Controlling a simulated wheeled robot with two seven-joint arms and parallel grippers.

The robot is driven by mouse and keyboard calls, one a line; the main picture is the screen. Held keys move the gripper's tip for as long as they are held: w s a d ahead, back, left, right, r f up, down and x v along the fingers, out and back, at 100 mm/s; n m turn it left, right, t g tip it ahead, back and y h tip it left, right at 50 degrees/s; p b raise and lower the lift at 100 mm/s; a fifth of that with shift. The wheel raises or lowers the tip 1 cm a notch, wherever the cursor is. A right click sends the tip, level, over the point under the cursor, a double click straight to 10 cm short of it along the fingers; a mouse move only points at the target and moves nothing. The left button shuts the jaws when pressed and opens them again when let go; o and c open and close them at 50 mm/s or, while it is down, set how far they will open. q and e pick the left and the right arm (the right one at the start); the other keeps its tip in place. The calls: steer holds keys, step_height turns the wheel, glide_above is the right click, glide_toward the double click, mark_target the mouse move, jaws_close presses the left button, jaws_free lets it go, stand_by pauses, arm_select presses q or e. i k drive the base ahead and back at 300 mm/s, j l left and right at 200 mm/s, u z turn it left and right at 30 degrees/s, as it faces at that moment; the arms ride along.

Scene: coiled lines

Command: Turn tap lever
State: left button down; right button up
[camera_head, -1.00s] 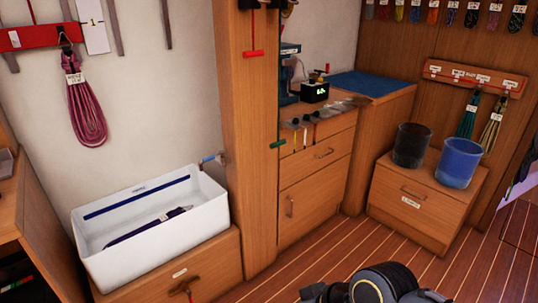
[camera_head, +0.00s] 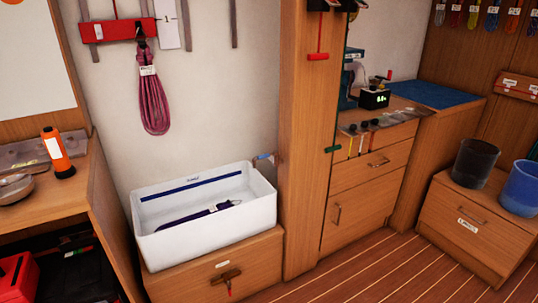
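A small tap (camera_head: 265,157) with a blue part sticks out of the wall just above the back right corner of the white basin (camera_head: 240,213). Its lever is too small to make out clearly. The basin stands on a wooden cabinet and holds a dark blue item (camera_head: 207,213) lying at its bottom. A blue line runs along the basin's inner back wall. Neither of my grippers is in view.
A wooden post (camera_head: 303,140) stands just right of the basin and tap. A coiled purple rope (camera_head: 153,105) hangs above the basin. A side bench at left holds an orange flashlight (camera_head: 57,152) and a metal bowl (camera_head: 15,187). Floor is open at lower right.

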mark_target(276, 152)
steer(key=i+j+z, duration=0.1)
steer(key=i, duration=0.35)
steer(key=i+j+z, duration=0.15)
steer(key=i+j, duration=0.15)
steer(key=i, duration=0.15)
steer(key=i+j+z, duration=0.1)
steer(key=i+j, duration=0.15)
steer(key=i, duration=0.15)
